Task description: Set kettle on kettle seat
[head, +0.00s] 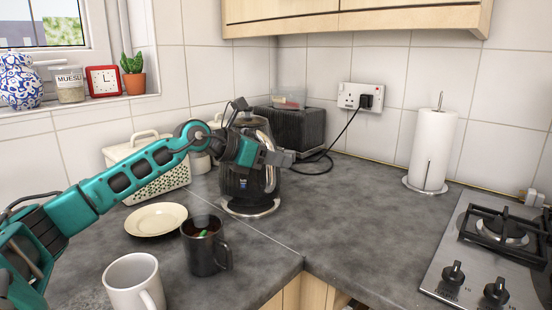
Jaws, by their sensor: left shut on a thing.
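The kettle (237,184), dark glass with a metal band and handle, stands upright in the back corner of the counter. A round silver kettle seat (250,209) shows directly beneath it; I cannot tell whether the kettle's bottom rests fully on it. My left arm reaches across in front of the kettle, and my left gripper (279,157) is shut on the kettle's handle (267,178) on its right side. The arm and gripper hide part of the kettle's upper body. My right gripper is not in view.
A black toaster (298,127) stands close behind the kettle. A black cord runs to the wall socket (361,96). A dark mug (205,247), white mug (134,284) and plate (156,219) are in front left. The counter right of the kettle is clear up to the paper towel roll (432,150) and hob (487,252).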

